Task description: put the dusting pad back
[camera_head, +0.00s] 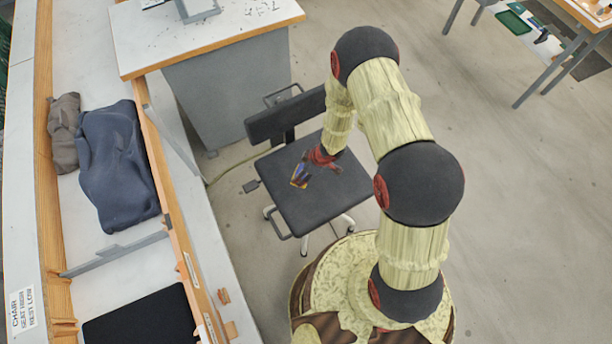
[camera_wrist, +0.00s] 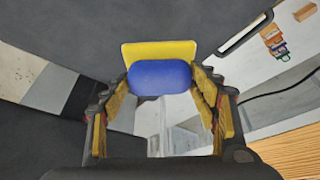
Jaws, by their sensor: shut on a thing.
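My gripper (camera_head: 308,168) is out over the seat of a dark office chair in the head view, pointing down and left. The fingers cover the sides of the pad. I cannot tell which place the pad belongs in.
The chair (camera_head: 322,208) stands below my gripper. On the left, a long wooden-edged bench (camera_head: 95,220) holds a dark blue cloth (camera_head: 115,165), a brown cloth (camera_head: 63,133) and a black mat (camera_head: 145,318). A white-topped table (camera_head: 215,38) stands behind.

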